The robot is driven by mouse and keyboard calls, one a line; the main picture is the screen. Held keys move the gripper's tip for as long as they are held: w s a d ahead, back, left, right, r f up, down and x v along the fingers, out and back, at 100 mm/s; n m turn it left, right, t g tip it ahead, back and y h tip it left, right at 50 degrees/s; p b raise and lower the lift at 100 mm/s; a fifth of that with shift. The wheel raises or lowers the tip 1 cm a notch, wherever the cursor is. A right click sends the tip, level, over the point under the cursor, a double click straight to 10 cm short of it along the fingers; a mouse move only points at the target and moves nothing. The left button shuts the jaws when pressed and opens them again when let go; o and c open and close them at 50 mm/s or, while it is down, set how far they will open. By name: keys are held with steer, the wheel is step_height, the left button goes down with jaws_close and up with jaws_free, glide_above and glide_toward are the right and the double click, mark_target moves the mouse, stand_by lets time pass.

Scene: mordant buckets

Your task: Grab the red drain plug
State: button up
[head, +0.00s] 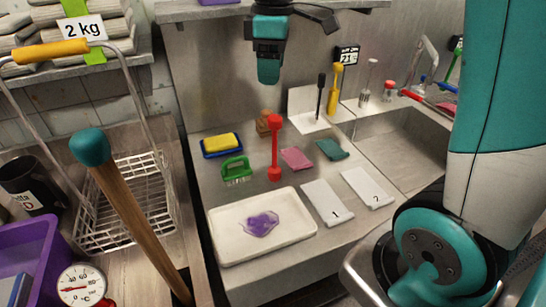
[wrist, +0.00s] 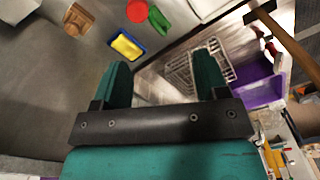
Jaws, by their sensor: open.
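A tall red piece (head: 274,150) with a round top, thin stem and wider foot stands upright on the steel counter. I take it for the red drain plug; its round red top also shows at the upper edge of the wrist view (wrist: 137,11). My gripper (head: 268,74) hangs high above and behind the counter items, apart from the plug. In the wrist view its teal fingers (wrist: 162,68) are spread, with nothing between them. In the head view the fingers overlap.
Close by the plug are a green brush (head: 236,171), a yellow sponge on blue (head: 222,144), a wooden block (head: 263,123) and a pink cloth (head: 296,158). A white tray (head: 224,238) lies in front. A wooden handle (head: 135,220) rises at left; a sink (head: 405,145) is at right.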

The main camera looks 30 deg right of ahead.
steer(key=w+d, duration=0.2)
steer(key=d, duration=0.1)
steer(key=p, duration=0.2)
glide_toward(275, 129)
steer(key=f, duration=0.4)
steer(key=w+d+f, duration=0.1)
steer(key=shift+w+f, duration=0.15)
steer(key=shift+f, duration=0.25)
steer(key=shift+w+a+f+p, duration=0.15)
steer(key=shift+f+p, duration=1)
steer(key=shift+f, duration=1.7)
jaws_close()
steer(key=shift+r, duration=0.1)
